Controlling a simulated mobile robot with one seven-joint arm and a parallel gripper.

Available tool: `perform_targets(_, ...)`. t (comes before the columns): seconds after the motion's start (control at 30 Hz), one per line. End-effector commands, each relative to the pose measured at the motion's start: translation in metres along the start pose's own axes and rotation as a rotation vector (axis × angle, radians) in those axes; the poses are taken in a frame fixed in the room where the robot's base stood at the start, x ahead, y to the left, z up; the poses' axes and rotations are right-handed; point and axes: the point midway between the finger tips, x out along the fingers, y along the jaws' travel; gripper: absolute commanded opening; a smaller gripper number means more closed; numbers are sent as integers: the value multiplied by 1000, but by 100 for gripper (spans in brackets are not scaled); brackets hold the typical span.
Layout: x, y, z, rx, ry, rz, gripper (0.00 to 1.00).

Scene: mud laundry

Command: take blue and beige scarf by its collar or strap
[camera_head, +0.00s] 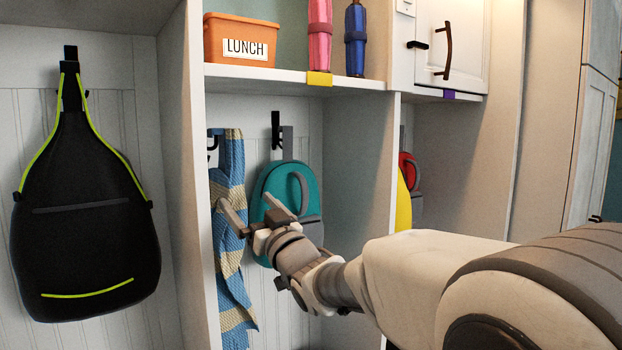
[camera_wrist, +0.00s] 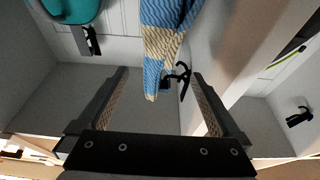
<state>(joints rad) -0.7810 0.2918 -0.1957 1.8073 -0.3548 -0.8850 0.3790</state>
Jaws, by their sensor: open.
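The blue and beige scarf (camera_head: 230,160) hangs from a dark hook in the middle cubby, a long strip reaching down past the shelf bay's middle. My gripper (camera_head: 244,199) is open and empty, in front of the scarf's middle-upper part, and hides some of it. In the wrist view the scarf (camera_wrist: 165,45) runs down from the top between the two spread fingers (camera_wrist: 161,72). Its hung end is at the dark hook (camera_wrist: 180,80). I cannot tell how far it is from the fingers in depth; no contact shows.
A teal backpack (camera_head: 272,184) hangs right beside the scarf. A black backpack (camera_head: 85,210) hangs in the left cubby, past a divider (camera_head: 190,180). A red bag (camera_head: 408,170) and a yellow item (camera_head: 403,208) hang at right.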

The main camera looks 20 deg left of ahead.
Motion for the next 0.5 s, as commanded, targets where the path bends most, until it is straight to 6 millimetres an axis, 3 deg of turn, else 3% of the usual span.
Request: perform_targets(0.5, 71, 0, -1, -1, -1, 0, 100)
